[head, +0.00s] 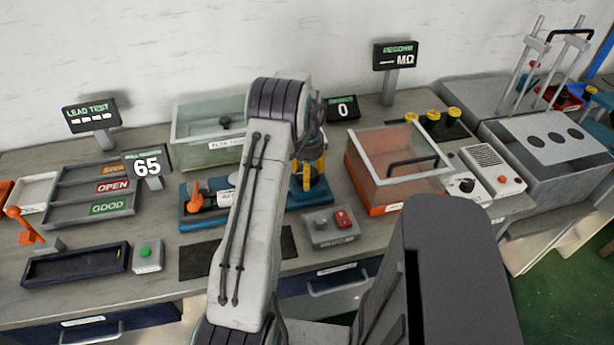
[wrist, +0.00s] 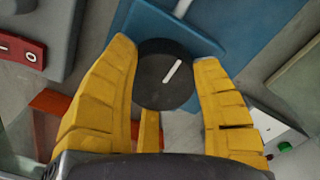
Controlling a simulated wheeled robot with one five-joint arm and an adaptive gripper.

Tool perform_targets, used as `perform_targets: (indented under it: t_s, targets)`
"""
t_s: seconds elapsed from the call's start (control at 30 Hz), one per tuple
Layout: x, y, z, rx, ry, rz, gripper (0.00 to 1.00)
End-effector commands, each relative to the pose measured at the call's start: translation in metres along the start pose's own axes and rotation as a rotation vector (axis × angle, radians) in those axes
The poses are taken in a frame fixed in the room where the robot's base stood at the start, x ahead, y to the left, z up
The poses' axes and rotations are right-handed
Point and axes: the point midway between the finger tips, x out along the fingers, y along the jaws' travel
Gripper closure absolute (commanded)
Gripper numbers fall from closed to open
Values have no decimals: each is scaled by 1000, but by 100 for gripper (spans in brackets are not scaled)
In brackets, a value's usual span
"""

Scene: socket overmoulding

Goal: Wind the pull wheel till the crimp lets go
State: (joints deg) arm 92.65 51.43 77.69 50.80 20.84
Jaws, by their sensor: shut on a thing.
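The pull wheel (wrist: 166,80) is a round dark knob with a white pointer line, seen in the wrist view beside a blue plate (wrist: 240,40). The yellow fingers of my gripper (wrist: 165,62) are on either side of its rim, shut on it. The white line slants to the upper right. In the head view, my gripper (head: 313,178) is at the right end of the blue pull rig (head: 187,221), and my arm hides the rig's middle. A small display reading 0 (head: 344,108) stands behind it. I cannot make out the crimp.
An orange handle (head: 194,202) is on the rig's left part. A grey box with a red switch (head: 342,216) sits just in front, close to my gripper. An orange-based clear-lidded case (head: 392,209) stands to the right, and a glass-sided tank (head: 190,155) behind left.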

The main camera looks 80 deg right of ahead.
Motion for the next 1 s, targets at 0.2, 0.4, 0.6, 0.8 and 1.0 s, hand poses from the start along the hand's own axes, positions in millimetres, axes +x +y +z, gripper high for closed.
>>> perform_targets:
  t_s: [0.2,0.4,0.6,0.8,1.0]
  targets:
    - [3,0,1,105,-3,1,73]
    - [2,0,1,156,-4,2,73]
    - [2,0,1,169,-5,2,73]
    - [2,0,1,169,-5,2,73]
    - [2,0,1,168,-4,2,28]
